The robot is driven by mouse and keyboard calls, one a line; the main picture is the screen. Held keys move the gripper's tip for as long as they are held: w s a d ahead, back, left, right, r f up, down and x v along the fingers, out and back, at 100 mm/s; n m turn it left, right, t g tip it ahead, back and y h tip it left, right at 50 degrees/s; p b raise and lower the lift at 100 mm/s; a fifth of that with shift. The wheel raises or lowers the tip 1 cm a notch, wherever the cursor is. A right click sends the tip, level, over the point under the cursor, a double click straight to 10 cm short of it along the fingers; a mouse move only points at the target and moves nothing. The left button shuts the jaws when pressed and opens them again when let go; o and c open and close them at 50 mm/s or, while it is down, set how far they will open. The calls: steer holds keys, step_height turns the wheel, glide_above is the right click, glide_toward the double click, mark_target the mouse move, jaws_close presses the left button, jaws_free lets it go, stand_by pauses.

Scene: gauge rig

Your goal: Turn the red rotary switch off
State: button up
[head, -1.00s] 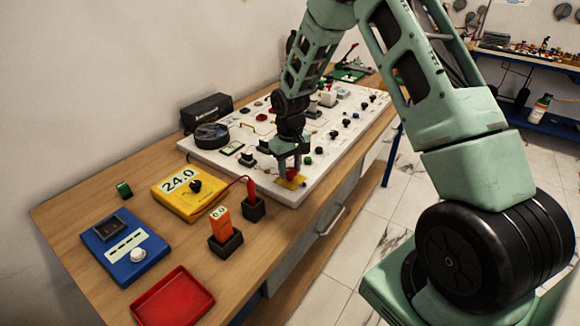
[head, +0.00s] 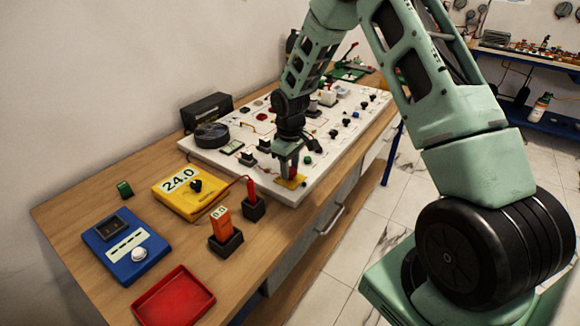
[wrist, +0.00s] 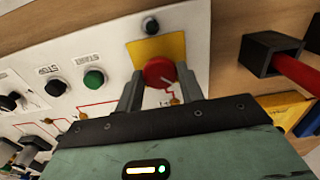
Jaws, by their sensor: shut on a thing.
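The red rotary switch (wrist: 159,72) sits on a yellow plate (wrist: 150,50) on the white panel, in the wrist view. In the head view the yellow plate (head: 291,182) shows at the panel's near corner, and the switch is mostly hidden by my gripper. My gripper (wrist: 160,80) is over the switch, one finger on each side, shut on its red knob. A pale mark shows on the knob, pointing toward the lower right in the wrist view.
A green button (wrist: 93,79) and a black button (wrist: 55,88) sit beside the switch. A black holder (head: 254,207) with a red probe stands close to the panel. A yellow meter (head: 184,192), a blue box (head: 125,250) and a red tray (head: 173,299) are on the wooden bench.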

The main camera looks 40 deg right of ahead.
mark_target(290, 170)
steer(key=shift+r, duration=0.1)
steer(key=o, duration=1)
step_height(290, 170, up, 17)
steer(key=shift+r+b, duration=0.2)
steer(key=shift+b, duration=1)
